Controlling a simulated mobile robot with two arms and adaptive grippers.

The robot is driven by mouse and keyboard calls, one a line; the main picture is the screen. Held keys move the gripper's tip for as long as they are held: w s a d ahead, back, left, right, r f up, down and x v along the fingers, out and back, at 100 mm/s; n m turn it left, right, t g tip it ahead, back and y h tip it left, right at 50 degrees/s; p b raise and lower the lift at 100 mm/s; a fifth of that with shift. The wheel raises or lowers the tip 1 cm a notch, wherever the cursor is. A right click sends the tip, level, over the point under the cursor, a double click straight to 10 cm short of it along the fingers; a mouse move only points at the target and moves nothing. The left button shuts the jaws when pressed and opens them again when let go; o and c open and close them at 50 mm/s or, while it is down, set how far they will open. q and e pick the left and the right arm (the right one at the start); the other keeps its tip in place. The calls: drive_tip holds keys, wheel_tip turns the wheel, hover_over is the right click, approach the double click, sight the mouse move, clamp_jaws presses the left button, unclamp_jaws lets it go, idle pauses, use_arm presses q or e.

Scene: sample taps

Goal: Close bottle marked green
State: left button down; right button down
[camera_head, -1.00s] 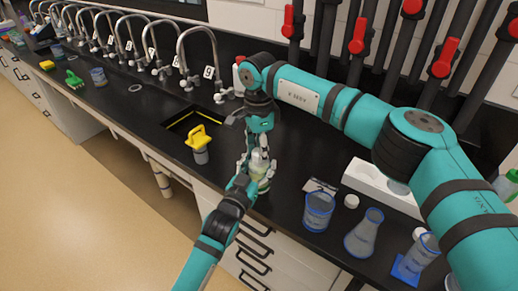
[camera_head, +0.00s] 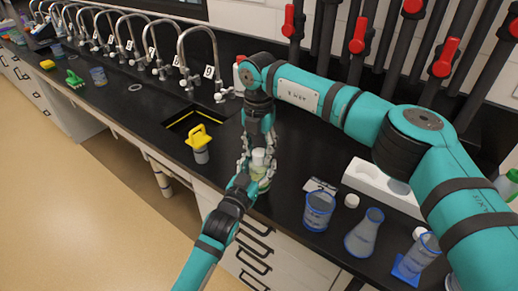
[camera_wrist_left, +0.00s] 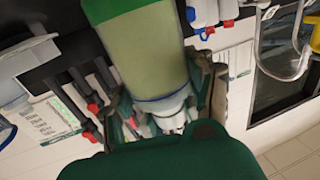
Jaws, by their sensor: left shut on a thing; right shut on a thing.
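The bottle (camera_head: 259,173) is small and pale green with a white top (camera_head: 258,154). It stands upright between my two grippers near the counter's front edge. My left gripper (camera_head: 254,181) is shut on the bottle's body from the front. In the left wrist view, the bottle (camera_wrist_left: 150,60) fills the upper middle, with a dark green band and a translucent green body between the fingers. My right gripper (camera_head: 257,148) points down from above and is shut around the white top. Its fingers partly hide how the top sits on the bottle.
To the right on the black counter are a beaker (camera_head: 319,208), a loose white cap (camera_head: 351,201), a flask (camera_head: 364,233), a cylinder (camera_head: 417,256) and a white tray (camera_head: 376,183). Several taps (camera_head: 196,62) line the back.

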drive_tip(key=c, duration=0.9)
unclamp_jaws()
drive_tip(key=shift+r, duration=2.25)
drive_tip(key=n, duration=0.2)
drive_tip(key=r+n, duration=0.1)
drive_tip(key=n, duration=0.4)
drive_tip(key=r+n, duration=0.1)
drive_tip(key=n, duration=0.6)
drive_tip(key=shift+r, duration=0.3)
drive_tip(key=n, duration=0.2)
drive_tip(key=r+n, duration=0.1)
drive_tip(key=n, duration=0.2)
